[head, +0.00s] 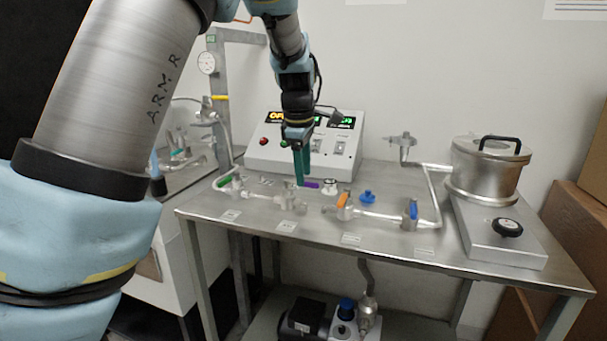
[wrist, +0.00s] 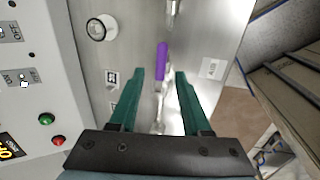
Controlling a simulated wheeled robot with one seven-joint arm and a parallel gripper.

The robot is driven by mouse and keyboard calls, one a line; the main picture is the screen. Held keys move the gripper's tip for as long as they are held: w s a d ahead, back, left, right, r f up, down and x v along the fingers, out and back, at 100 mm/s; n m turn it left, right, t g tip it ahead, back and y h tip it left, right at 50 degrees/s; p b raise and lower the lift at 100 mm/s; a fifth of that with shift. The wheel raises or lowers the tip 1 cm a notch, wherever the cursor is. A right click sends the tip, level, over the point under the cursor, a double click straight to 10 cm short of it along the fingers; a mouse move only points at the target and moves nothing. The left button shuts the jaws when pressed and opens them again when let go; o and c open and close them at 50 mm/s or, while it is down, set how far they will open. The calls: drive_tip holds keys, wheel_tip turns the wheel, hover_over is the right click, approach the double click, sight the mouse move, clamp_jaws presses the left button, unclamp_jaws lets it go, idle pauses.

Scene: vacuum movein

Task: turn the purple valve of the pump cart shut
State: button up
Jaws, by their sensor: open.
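The purple valve handle (wrist: 161,62) lies between and just beyond my gripper's fingertips in the wrist view. It also shows in the head view as a small purple bar (head: 309,184) beside the fingertips. My gripper (wrist: 157,72) has two green fingers, spread apart with nothing between them at the tips. In the head view my gripper (head: 302,180) points down over the pump cart's steel top (head: 385,178). The head view does not show clearly whether a finger touches the handle. The valve's body is partly hidden by my gripper.
A control box (head: 260,154) stands behind my gripper. Green (head: 225,181), orange (head: 343,199) and blue (head: 412,209) valve handles sit along the piping. A lidded metal pot (head: 487,168) stands at the right. A yellow handle (head: 219,97) is at the left.

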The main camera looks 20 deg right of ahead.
drive_tip(key=shift+d+f, duration=0.1)
drive_tip(key=shift+f, duration=0.75)
drive_tip(key=shift+c, duration=0.2)
clamp_jaws()
idle(0.6)
